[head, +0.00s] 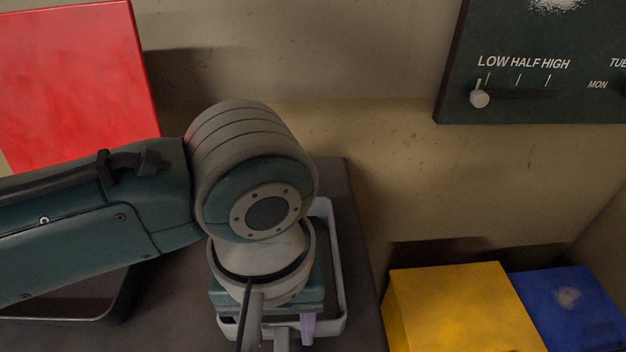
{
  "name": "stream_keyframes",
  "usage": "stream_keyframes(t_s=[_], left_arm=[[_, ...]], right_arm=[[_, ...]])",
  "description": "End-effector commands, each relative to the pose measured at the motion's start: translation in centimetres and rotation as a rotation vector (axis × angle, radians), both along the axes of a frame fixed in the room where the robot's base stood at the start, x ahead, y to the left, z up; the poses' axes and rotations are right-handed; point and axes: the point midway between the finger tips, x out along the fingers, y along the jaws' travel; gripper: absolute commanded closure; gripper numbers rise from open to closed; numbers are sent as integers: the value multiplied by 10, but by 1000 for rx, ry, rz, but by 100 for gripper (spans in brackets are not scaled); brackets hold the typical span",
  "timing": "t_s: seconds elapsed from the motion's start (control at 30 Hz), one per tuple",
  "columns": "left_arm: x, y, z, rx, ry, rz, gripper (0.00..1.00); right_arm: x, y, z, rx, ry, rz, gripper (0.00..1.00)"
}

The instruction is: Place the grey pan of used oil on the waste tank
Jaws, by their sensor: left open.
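A light grey pan (335,240) with rounded corners lies on a dark flat top (355,215) in the middle of the head view. Its right and far rim shows; most of its inside is hidden behind my left wrist and gripper. My left gripper (266,332) points down over the pan. It is open, and I cannot tell whether its fingers touch the pan. I cannot tell any oil in the pan, nor which thing in view is the waste tank. My right gripper is not in view.
A red box or panel (75,80) stands at the left. A yellow box (465,310) and a blue box (570,305) stand side by side at the lower right. A dark wall panel (540,70) marked LOW HALF HIGH, with a slider knob (479,98), hangs at the upper right.

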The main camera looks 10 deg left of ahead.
Motion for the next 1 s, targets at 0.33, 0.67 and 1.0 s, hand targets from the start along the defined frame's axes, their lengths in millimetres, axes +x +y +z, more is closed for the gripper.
stream_keyframes(t_s=[0.33,0.67,1.0], left_arm=[[0,-1,74,-2,-2,0,48],[-3,-2,88,-13,0,-12,48],[-48,-7,74,-238,-186,-268,48]], right_arm=[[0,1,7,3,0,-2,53],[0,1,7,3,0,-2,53],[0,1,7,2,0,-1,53]])
